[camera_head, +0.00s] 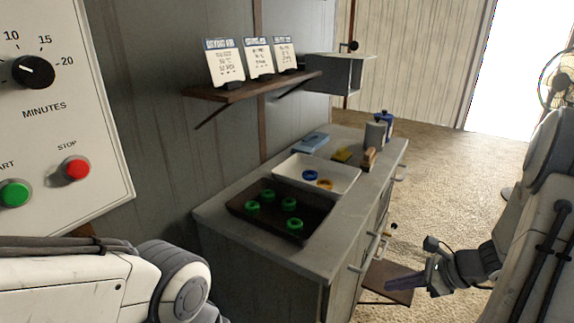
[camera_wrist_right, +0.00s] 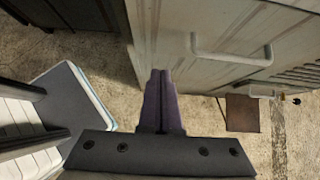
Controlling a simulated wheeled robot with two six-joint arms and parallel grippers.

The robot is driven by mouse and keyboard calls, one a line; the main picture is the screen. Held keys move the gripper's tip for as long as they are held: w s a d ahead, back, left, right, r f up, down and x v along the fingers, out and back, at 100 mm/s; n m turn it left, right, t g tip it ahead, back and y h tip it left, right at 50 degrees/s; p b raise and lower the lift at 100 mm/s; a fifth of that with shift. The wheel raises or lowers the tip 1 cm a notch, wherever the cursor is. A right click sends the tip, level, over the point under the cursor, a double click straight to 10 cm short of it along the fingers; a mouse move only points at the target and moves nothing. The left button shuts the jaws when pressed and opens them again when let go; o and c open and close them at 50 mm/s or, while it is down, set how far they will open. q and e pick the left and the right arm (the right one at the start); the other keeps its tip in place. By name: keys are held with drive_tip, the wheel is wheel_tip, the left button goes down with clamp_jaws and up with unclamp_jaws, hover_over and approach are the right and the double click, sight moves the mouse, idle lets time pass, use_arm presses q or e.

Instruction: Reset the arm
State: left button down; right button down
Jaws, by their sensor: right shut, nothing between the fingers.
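My right gripper (camera_head: 392,284) is at the lower right of the head view, in front of the cabinet and below its top. Its purple fingers are shut with nothing between them; they also show in the right wrist view (camera_wrist_right: 160,75), pointing toward the cabinet side (camera_wrist_right: 205,30) and floor. My left arm shows at the lower left of the head view, but its gripper is out of the picture.
The cabinet top (camera_head: 222,212) carries a dark tray (camera_head: 243,213) with several green rings and a white tray (camera_head: 345,178) with blue and orange rings. A control panel (camera_head: 95,125) stands close at left. A shelf (camera_head: 230,92) holds three cards. Open floor (camera_head: 460,190) lies at right.

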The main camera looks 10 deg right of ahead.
drive_tip(key=s+a+r+n+g+p, duration=0.2)
drive_tip(key=a+r+n+g, duration=0.15)
drive_tip(key=a+n, duration=0.45)
drive_tip(key=s+a+r+n+g+p, duration=0.15)
drive_tip(key=a+r+n, duration=0.35)
drive_tip(key=a, duration=0.5)
drive_tip(key=s+a+r+n+h+p, duration=0.2)
drive_tip(key=s+a+r+n, duration=0.2)
drive_tip(key=n, duration=0.6)
drive_tip(key=s+a+r+n+h+p, duration=0.2)
drive_tip(key=s+a+n, duration=0.4)
drive_tip(key=s+n, duration=0.3)
drive_tip(key=shift+s+a+r+n+g+h, duration=0.35)
drive_tip(key=shift+r+n+h, duration=0.4)
drive_tip(key=shift+r, duration=0.6)
drive_tip(key=shift+w+d, duration=0.1)
drive_tip(key=shift+d, duration=0.05)
